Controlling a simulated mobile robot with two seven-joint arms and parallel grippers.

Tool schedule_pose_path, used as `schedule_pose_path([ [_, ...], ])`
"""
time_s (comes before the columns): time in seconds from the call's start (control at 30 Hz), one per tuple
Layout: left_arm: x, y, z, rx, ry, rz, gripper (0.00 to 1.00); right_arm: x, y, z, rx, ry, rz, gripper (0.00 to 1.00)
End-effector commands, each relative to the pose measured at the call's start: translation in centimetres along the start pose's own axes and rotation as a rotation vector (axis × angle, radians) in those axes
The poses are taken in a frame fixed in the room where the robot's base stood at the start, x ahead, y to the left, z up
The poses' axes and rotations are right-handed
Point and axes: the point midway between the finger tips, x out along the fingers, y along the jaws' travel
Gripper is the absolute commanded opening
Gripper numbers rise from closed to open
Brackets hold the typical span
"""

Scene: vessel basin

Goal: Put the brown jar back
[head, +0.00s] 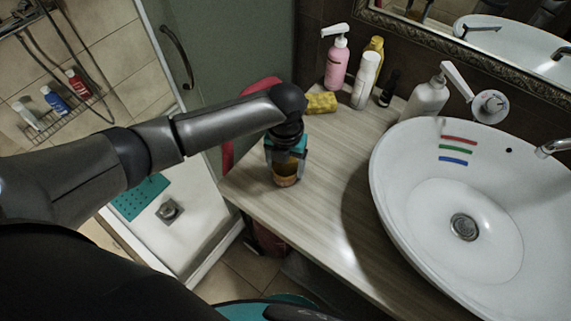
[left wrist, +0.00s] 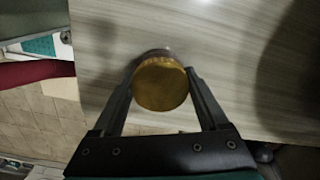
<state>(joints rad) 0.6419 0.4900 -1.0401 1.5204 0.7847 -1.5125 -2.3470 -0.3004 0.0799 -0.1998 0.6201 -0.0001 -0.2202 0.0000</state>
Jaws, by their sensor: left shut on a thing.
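The brown jar (head: 286,180) stands near the front left edge of the wooden counter (head: 310,225). My left gripper (head: 285,165) reaches down over it from above and is shut on it. In the left wrist view the round amber lid of the jar (left wrist: 160,84) sits between the two dark fingers of my left gripper (left wrist: 161,78), which touch it on both sides. I cannot tell whether the jar's base touches the counter. My right gripper does not show.
A white basin (head: 400,200) fills the counter's right. A pink pump bottle (head: 337,64), a white bottle (head: 366,80), a yellow bottle (head: 376,48), a yellow sponge (head: 321,102) and a white dispenser (head: 425,100) stand at the back. The counter between jar and basin is clear.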

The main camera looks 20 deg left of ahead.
Motion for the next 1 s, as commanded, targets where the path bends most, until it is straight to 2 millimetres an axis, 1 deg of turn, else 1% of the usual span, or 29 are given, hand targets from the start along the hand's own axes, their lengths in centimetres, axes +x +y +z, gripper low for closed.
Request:
schedule_pose_path([
  [0.03, 0.2, 0.0, 0.0, 0.000, 0.000, 0.000, 0.11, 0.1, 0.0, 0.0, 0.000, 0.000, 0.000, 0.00],
  [0.07, 0.3, 0.0, 0.0, 0.000, 0.001, 0.001, 0.78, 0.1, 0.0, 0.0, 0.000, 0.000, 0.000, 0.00],
  [0.27, 0.2, 0.0, 0.0, 0.000, 0.001, 0.000, 1.00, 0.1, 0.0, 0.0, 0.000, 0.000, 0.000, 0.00],
  [0.5, 0.1, 0.0, 0.0, 0.000, 0.001, 0.000, 1.00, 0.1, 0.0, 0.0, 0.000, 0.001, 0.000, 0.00],
  [0.63, -0.8, 0.0, 0.1, 0.001, -0.002, -0.001, 1.00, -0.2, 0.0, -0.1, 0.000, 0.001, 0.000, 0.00],
  [0.77, -3.1, 0.0, 0.1, 0.001, -0.004, -0.001, 1.00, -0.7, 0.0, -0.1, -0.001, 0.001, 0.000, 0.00],
  [1.0, -8.4, 0.0, 0.1, 0.001, -0.004, -0.001, 1.00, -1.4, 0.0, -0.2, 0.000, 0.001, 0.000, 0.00],
])
